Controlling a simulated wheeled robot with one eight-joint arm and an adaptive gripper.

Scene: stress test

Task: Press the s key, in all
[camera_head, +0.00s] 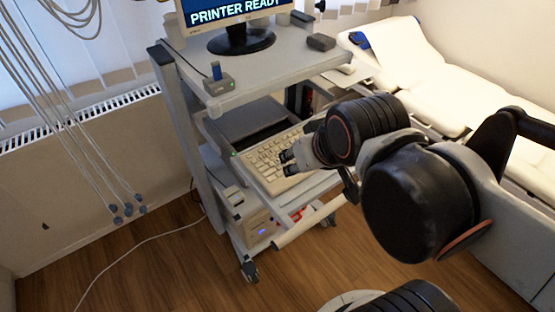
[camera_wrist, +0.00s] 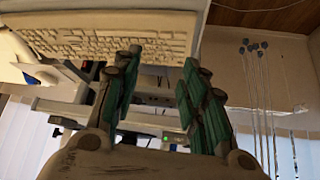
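A beige keyboard (camera_head: 266,159) lies on the middle shelf of a grey cart. Its right part is hidden behind my gripper and arm in the head view. In the wrist view the keyboard (camera_wrist: 110,38) spans the top, with its rows of keys in sight. The key letters are too small to read, so I cannot single out the s key. My gripper (camera_head: 287,163) is over the keyboard's key area. In the wrist view its green-padded fingers (camera_wrist: 163,58) stand apart with nothing between them. I cannot tell whether a fingertip touches a key.
The cart's top shelf (camera_head: 275,72) holds a monitor (camera_head: 240,22) reading "PRINTER READY" and a small box with a blue stick (camera_head: 218,80). A white-covered couch (camera_head: 425,75) stands at the right. Hanging cords (camera_head: 75,110) and a radiator (camera_head: 85,125) are at the left.

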